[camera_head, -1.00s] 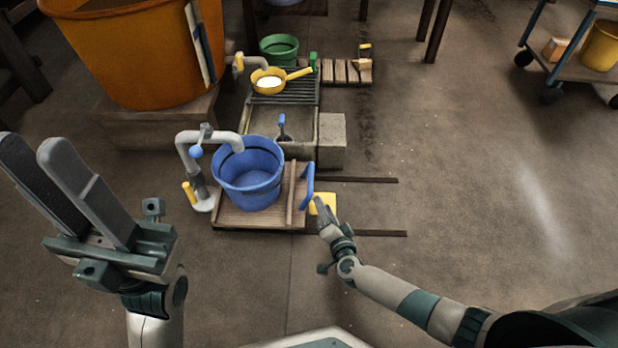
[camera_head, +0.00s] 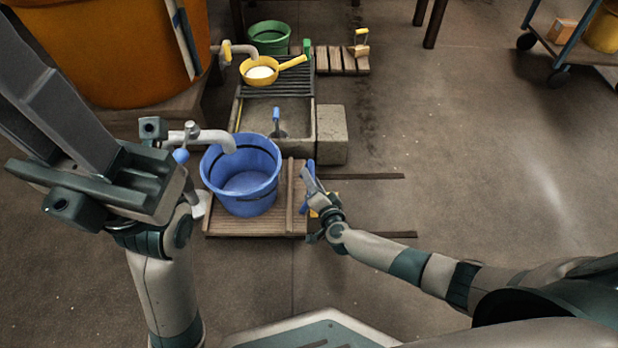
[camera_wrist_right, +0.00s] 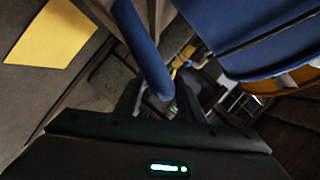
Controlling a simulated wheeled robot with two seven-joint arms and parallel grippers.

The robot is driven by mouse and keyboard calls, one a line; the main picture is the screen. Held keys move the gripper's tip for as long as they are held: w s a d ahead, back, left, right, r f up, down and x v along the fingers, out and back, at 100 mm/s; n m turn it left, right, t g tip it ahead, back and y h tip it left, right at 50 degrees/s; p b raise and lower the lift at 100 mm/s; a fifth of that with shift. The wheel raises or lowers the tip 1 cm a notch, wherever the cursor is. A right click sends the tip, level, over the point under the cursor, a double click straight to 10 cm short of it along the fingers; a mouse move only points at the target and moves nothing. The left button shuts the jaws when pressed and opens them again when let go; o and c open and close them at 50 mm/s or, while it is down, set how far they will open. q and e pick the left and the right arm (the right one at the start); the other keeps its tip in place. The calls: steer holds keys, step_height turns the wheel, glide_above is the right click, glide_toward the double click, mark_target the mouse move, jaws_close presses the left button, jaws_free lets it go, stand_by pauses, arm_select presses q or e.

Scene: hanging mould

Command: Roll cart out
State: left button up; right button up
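The cart (camera_head: 228,224) is a low wooden platform with a blue handle (camera_head: 310,190) on its right side. A blue bucket (camera_head: 240,182) stands upright on it. My right gripper (camera_head: 308,178) is at the handle. In the right wrist view, the blue handle (camera_wrist_right: 143,48) runs down between the dark fingers of the right gripper (camera_wrist_right: 158,98). The fingers look spread around it; I cannot see them pressing on it. My left gripper (camera_head: 45,85) is raised at the upper left, fingers apart and empty, partly out of frame.
Two dark rails (camera_head: 365,176) run right from the cart over clear floor. A yellow patch (camera_wrist_right: 50,33) lies near the handle. A grey pipe (camera_head: 212,137) reaches over the bucket. Behind are a stone basin (camera_head: 329,135), a yellow ladle (camera_head: 258,76) and an orange tub (camera_head: 110,50).

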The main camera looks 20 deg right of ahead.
steer(key=shift+w, duration=0.1)
steer(key=shift+c, duration=0.4)
jaws_close()
steer(key=shift+d, duration=0.1)
